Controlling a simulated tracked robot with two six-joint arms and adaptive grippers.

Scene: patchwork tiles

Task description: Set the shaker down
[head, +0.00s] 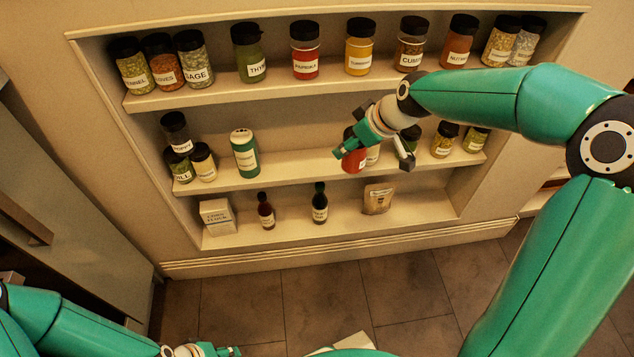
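A green shaker (244,153) with a pale top and a white label stands on the middle shelf, left of centre. It looks upright, and no gripper touches it. My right gripper (376,158) reaches in from the right at the middle shelf, with its fingers spread apart. A red jar (353,162) and a pale-labelled jar (373,155) show behind and between these fingers, partly hidden; I cannot tell whether there is contact. My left gripper (228,351) is at the bottom edge, partly cut off, and its finger opening is unclear.
The top shelf (285,91) holds a row of spice jars. Small jars (204,162) stand left of the shaker; more stand at the right end. The bottom shelf holds a white box (217,216), two dark bottles (320,203) and a pouch (378,199).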

